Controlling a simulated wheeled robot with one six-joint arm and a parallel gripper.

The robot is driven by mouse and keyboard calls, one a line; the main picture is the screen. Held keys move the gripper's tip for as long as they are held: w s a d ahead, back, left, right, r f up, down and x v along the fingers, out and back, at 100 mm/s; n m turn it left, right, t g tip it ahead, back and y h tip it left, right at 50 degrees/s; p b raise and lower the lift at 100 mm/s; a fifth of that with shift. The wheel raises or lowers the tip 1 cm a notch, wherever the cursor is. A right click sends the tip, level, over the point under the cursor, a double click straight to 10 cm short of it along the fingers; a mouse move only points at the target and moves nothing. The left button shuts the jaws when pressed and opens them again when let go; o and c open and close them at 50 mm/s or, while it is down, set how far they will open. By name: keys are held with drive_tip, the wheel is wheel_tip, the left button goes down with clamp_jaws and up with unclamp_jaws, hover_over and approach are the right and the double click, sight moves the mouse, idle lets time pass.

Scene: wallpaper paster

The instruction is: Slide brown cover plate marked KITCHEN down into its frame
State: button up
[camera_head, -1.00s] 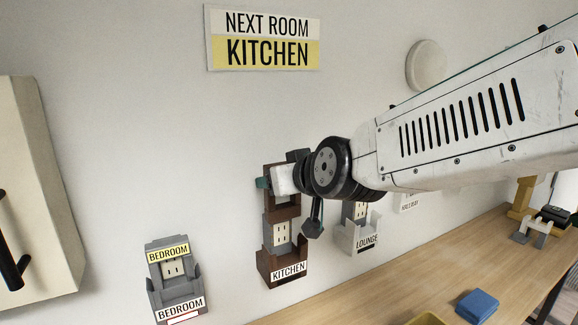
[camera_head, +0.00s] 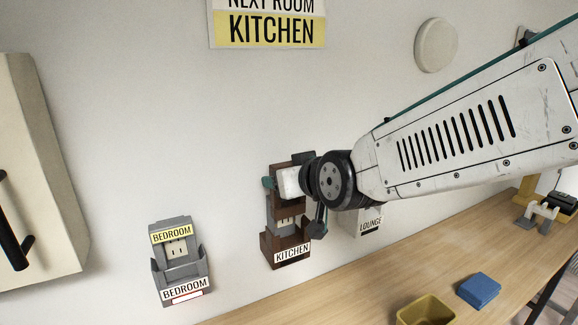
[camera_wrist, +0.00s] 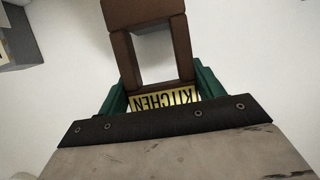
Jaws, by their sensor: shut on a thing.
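The brown cover plate (camera_head: 282,212) has a window opening and a yellow KITCHEN label (camera_wrist: 163,101), upside down in the wrist view. My gripper (camera_head: 286,181) is shut on the plate at its labelled end, with green fingers on both sides in the wrist view (camera_wrist: 162,92). The plate is upright against the wall, above the brown wall frame (camera_head: 272,251) with a white KITCHEN label (camera_head: 292,252). Its lower part overlaps the grey socket (camera_head: 287,221). Whether its lower edge is inside the frame cannot be told; my gripper hides part of the plate.
A grey BEDROOM frame (camera_head: 166,270) with its plate is at the left. A LOUNGE frame (camera_head: 362,225) is close on the right, partly behind my arm. The wooden counter (camera_head: 370,283) below holds a yellow bin (camera_head: 426,309) and blue block (camera_head: 479,290). A cabinet (camera_head: 45,160) stands far left.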

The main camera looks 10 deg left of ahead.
sight(291, 208)
drive_tip(key=shift+f, duration=0.85)
drive_tip(key=shift+f, duration=0.5)
idle(0.8)
drive_tip(key=shift+f, duration=0.35)
drive_tip(key=shift+f, duration=1.7)
drive_tip(key=o, duration=1.1)
drive_tip(key=shift+c, duration=0.2)
drive_tip(key=shift+s, duration=0.1)
drive_tip(key=v, duration=0.7)
drive_tip(key=shift+s+d+r, duration=0.2)
drive_tip(key=shift+s+d, duration=0.05)
